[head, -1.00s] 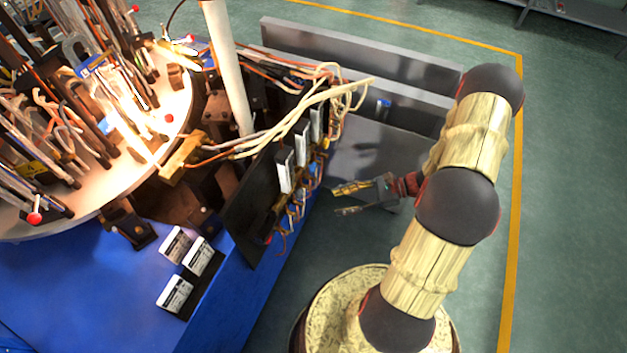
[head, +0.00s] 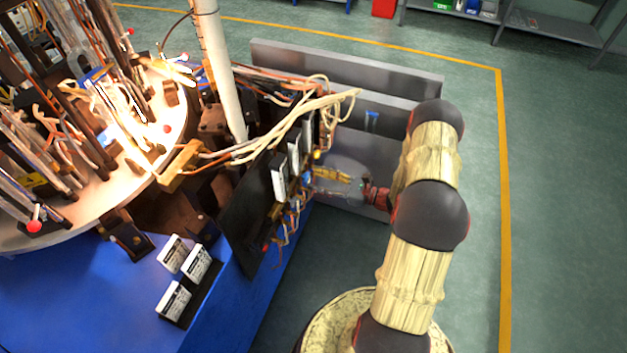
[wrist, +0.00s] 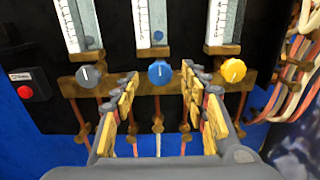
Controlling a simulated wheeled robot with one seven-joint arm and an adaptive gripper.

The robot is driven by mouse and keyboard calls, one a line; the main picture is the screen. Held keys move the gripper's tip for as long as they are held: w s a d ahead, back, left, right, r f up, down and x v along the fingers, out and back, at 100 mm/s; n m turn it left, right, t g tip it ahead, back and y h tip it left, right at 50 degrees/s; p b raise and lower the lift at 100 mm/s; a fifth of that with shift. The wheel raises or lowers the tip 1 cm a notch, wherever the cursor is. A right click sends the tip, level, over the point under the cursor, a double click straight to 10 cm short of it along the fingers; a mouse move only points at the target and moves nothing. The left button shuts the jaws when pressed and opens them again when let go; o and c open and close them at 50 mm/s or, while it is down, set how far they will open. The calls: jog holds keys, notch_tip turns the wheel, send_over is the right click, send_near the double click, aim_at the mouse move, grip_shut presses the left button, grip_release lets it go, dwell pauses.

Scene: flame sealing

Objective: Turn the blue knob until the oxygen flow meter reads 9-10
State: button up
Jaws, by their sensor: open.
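The blue knob (wrist: 160,72) sits in the middle of a brass-coloured manifold in the wrist view, between a grey knob (wrist: 88,76) and a yellow knob (wrist: 232,70). Above it stands the middle flow meter tube (wrist: 151,18), with a blue float (wrist: 158,37) low in it; the scale is too small to read. My gripper (wrist: 159,78) is open, with one finger on each side of the blue knob. I cannot tell whether either finger touches it. In the head view my gripper (head: 318,180) is beside the black meter panel (head: 250,205), and the knob is hidden.
A red button (wrist: 25,91) is left of the knobs. Hoses and cables (wrist: 298,75) hang on the right. Copper pipes run below the manifold. In the head view, the burner carousel (head: 150,170) is left, and open floor (head: 450,290) lies to the right.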

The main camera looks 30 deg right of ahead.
jog(key=shift+x, duration=1.05)
jog(key=shift+c, duration=1.2)
jog(key=c, duration=0.9)
